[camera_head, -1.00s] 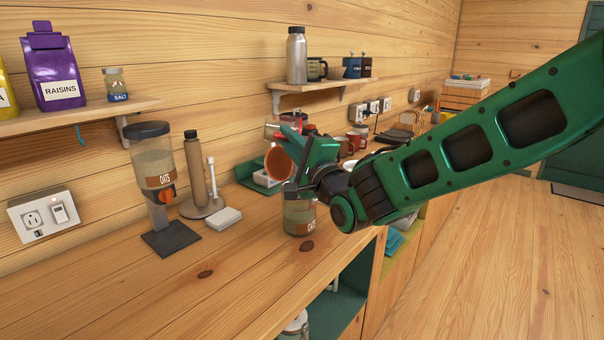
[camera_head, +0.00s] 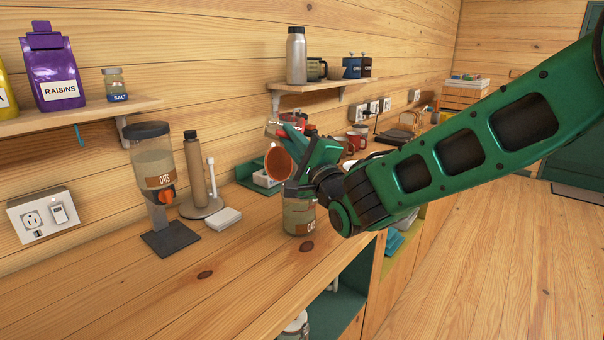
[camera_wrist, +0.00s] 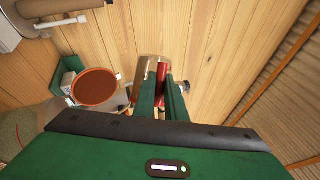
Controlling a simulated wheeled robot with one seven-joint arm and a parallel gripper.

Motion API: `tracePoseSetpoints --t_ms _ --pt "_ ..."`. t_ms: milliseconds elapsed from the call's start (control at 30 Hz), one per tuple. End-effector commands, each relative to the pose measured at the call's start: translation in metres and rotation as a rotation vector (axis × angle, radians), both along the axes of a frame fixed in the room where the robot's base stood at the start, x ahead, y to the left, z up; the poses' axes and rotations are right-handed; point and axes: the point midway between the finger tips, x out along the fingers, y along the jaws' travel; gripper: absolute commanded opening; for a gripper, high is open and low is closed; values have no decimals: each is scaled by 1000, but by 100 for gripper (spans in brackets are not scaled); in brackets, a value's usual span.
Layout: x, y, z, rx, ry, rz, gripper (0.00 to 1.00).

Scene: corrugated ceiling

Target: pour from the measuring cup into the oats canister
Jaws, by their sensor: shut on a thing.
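The oats canister (camera_head: 299,217), a clear jar with a brown OATS label, stands on the counter just below my gripper. My gripper (camera_head: 296,142) is shut on the measuring cup (camera_head: 278,163). The canister's opening is hidden in the head view, and no falling contents can be made out.
A green tray (camera_head: 256,176) and red mugs (camera_head: 355,139) lie behind. The front-left counter is clear. Wall shelves hang above.

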Motion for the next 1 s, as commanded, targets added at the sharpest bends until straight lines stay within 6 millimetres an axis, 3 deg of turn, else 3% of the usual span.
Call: tracePoseSetpoints --t_ms 1000 --pt "0 -5 5 109 19 -1 0"
